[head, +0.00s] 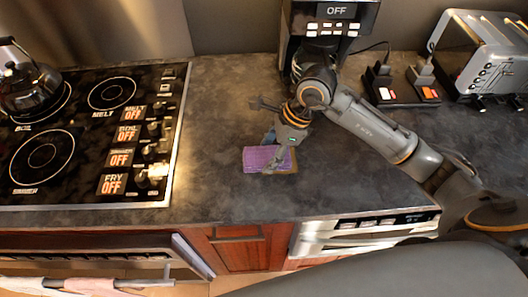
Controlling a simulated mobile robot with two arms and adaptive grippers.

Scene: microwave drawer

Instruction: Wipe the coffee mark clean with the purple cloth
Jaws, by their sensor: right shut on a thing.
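The purple cloth (258,158) lies on the dark stone counter, a little right of the stove. My right gripper (273,166) points down at the cloth, with its fingertips on the cloth's right part, and is shut on it. A small brownish patch (291,161) shows at the cloth's right edge; it may be part of the coffee mark, but I cannot tell. The cloth and the gripper hide whatever is under them. My left gripper is not in view.
A stove (90,130) with a kettle (30,85) is at the left. A coffee machine (330,25) stands behind my right arm. Power sockets (392,86) and a toaster (485,55) are at the back right. The counter (215,110) is clear around the cloth.

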